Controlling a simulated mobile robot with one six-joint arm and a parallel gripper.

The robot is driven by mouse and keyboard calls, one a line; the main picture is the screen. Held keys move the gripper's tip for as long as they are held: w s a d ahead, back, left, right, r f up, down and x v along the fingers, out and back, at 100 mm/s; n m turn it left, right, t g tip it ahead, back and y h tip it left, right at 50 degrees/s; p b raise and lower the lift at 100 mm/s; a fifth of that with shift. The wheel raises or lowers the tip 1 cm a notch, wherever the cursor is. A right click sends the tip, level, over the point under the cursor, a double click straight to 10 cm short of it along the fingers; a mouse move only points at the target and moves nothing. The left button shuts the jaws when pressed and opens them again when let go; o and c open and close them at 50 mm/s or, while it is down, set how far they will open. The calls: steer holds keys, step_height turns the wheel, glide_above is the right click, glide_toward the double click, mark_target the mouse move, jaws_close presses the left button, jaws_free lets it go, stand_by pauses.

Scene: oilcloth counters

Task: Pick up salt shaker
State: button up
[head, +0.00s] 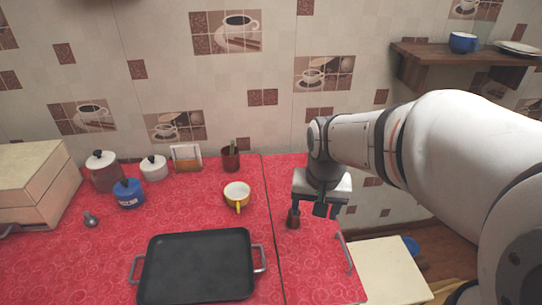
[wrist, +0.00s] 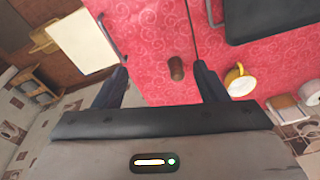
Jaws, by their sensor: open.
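A small dark brown cylinder, which looks like the salt shaker (head: 293,221), stands on the red counter, close to the gap between the two counter sections. In the wrist view the shaker (wrist: 177,68) shows between the two fingers, nearer the right one. My gripper (head: 315,207) is open and empty and points down at the counter. In the head view it is just right of the shaker and partly overlaps its top. No contact shows, and I cannot tell the exact height of the fingertips.
A yellow cup (head: 237,194) and a dark tray with handles (head: 198,268) are to the left. Several pots, a blue jar (head: 129,193) and a small grey object (head: 91,219) are farther left. The counter around the shaker is clear; its right edge has a handle (head: 344,252).

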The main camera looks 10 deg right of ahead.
mark_target(292, 222)
steer(key=w+f+m, duration=0.2)
steer(key=w+f, duration=0.2)
steer(key=w+f+m+g+b, duration=0.1)
steer(key=w+f+m, duration=0.1)
steer(key=w+f, duration=0.3)
steer(key=w+f+m+b, duration=0.1)
steer(key=w+f, duration=0.3)
steer(key=w, duration=0.1)
steer(key=shift+w+f+m+g, duration=0.2)
steer(key=shift+f+m+g, duration=0.1)
steer(key=shift+m, duration=0.1)
steer(key=shift+w+f, duration=0.15)
steer(key=shift+f, duration=0.15)
steer(key=f, duration=0.7)
steer(key=shift+w+a+f+b, duration=0.2)
steer(key=shift+w+b, duration=0.1)
steer(key=shift+w, duration=0.1)
steer(key=shift+c, duration=0.5)
steer(key=c, duration=1)
